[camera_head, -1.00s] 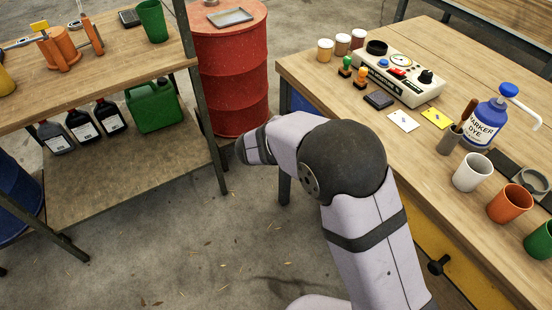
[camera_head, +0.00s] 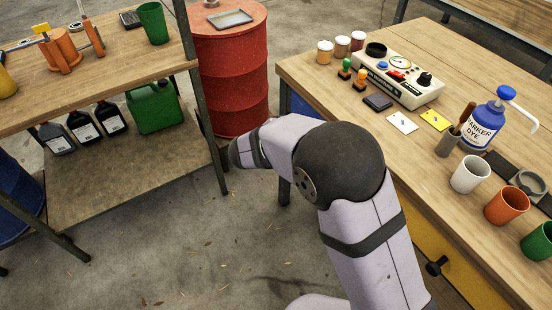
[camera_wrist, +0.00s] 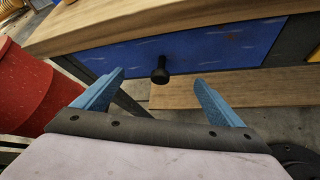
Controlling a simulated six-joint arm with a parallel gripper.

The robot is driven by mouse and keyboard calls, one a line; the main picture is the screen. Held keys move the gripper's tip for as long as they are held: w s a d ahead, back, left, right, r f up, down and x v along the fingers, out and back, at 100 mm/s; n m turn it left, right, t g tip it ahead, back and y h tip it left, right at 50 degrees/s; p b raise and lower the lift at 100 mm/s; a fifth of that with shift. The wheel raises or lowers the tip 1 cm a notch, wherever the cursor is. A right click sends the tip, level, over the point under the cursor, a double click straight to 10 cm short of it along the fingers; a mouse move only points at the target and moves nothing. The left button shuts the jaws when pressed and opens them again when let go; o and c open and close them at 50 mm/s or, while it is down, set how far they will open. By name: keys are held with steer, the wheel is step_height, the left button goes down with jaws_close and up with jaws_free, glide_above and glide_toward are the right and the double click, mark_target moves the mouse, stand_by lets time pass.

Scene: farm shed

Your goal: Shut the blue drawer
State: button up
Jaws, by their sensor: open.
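The blue drawer (camera_wrist: 185,50) is under the wooden tabletop in the wrist view, its front marked with light scuffs and a black knob (camera_wrist: 160,70) in the middle. A small piece of the blue drawer (camera_head: 303,105) shows under the table's left end in the head view. How far the drawer stands out is hard to tell. My gripper (camera_wrist: 159,77) is open in the wrist view, its two blue fingers spread apart below the drawer front. The knob appears between the fingertips, and I see no contact. In the head view my arm hides the gripper.
A yellow drawer (camera_head: 460,272) with a black knob is on the same table (camera_head: 440,150), which holds cups, a dye bottle and a control box. A red drum (camera_head: 230,80) stands left of the table. A shelf bench (camera_head: 110,65) is further left. Concrete floor lies between.

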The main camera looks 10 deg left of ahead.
steer(key=shift+p+v, duration=1.05)
steer(key=shift+v, duration=1.4)
steer(key=s+d+f+m+g, duration=0.4)
steer(key=s+f+m+g, duration=0.3)
steer(key=s+f, duration=0.55)
steer(key=s+d+r+m+g+y, duration=0.1)
steer(key=s+d+m+g+y, duration=0.1)
steer(key=s+d+m, duration=0.3)
steer(key=s+d+r+m+g+y, duration=0.1)
steer(key=s+m+g, duration=0.2)
steer(key=s, duration=0.4)
steer(key=w+d+r+m+t+y, duration=0.25)
steer(key=d+r+m, duration=0.35)
steer(key=d+m, duration=0.45)
step_height(320, 180, up, 18)
steer(key=d+p, duration=0.2)
steer(key=p, duration=1.5)
steer(key=shift+n+g+p, duration=0.35)
steer(key=shift+n+p, duration=0.05)
steer(key=shift+n, duration=0.05)
